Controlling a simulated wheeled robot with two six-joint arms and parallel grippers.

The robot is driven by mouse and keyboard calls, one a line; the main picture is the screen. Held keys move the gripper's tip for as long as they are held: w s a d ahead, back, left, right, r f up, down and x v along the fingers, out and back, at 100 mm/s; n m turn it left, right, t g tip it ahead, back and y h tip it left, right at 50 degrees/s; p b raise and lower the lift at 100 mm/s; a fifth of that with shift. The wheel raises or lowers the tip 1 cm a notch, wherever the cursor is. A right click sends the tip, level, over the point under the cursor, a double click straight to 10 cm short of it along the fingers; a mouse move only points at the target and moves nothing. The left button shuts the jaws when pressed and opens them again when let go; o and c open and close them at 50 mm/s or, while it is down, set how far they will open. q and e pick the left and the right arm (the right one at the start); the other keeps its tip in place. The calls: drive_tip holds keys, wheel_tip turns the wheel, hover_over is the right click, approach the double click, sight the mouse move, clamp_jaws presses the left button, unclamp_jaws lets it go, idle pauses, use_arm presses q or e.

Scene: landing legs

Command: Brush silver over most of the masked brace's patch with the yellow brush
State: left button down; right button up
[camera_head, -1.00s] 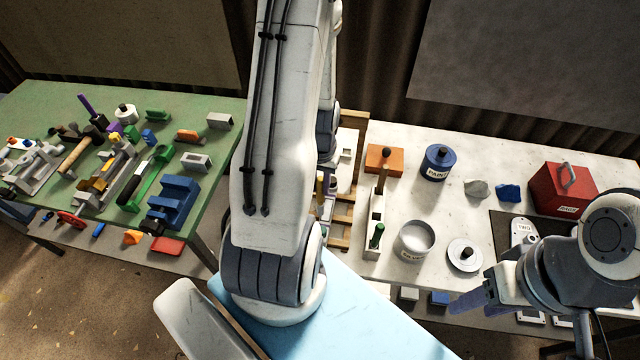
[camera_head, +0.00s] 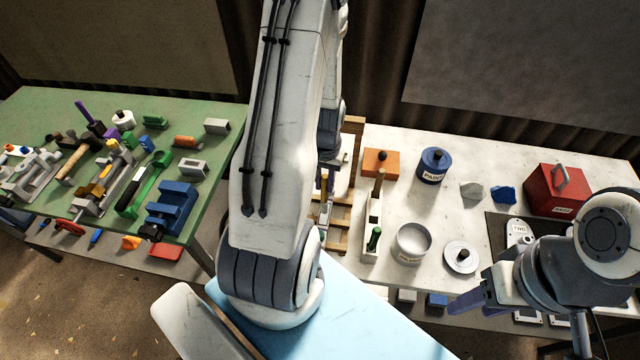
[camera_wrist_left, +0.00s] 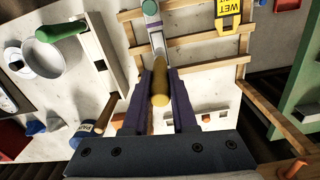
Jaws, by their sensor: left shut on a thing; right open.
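My left gripper (camera_wrist_left: 160,80) is shut on the yellow brush (camera_wrist_left: 160,92), whose yellow handle shows between the purple fingers in the left wrist view. Its bristle end is not clear. Ahead of the fingertips, a whitish-grey part with a purple band (camera_wrist_left: 152,25), apparently the masked brace, lies at the wooden rack (camera_wrist_left: 196,52). I cannot tell whether the brush touches it or whether silver is on its patch. In the head view my left arm hides most of this. My right gripper (camera_head: 468,301) is open and empty at the white table's front edge.
On the white table (camera_head: 420,200) stand an open pot (camera_head: 413,241), a lid (camera_head: 461,257), a blue paint can (camera_head: 433,166), a narrow holder with a green-handled tool (camera_head: 373,240) and a red box (camera_head: 557,188). A yellow wet-paint sign (camera_wrist_left: 232,12) is beside the rack. The green table (camera_head: 215,150) is crowded.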

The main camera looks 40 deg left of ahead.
use_arm(q)
drive_tip(key=shift+w+d, duration=0.2)
drive_tip(key=shift+w, duration=1.1)
drive_tip(key=shift+f+b, duration=0.3)
drive_tip(key=shift+f, duration=0.25)
idle(1.3)
drive_tip(key=shift+s+a, duration=0.25)
drive_tip(key=shift+a, duration=0.25)
drive_tip(key=shift+s+a, duration=0.2)
drive_tip(key=shift+a, duration=0.3)
drive_tip(key=shift+w+d, duration=0.25)
drive_tip(key=shift+d, duration=0.25)
drive_tip(key=shift+w+d, duration=0.25)
drive_tip(key=shift+d, duration=0.25)
drive_tip(key=shift+s+a, duration=0.1)
drive_tip(key=shift+a, duration=0.05)
drive_tip(key=shift+s+a, duration=0.4)
drive_tip(key=shift+a, duration=0.45)
drive_tip(key=shift+d, duration=0.15)
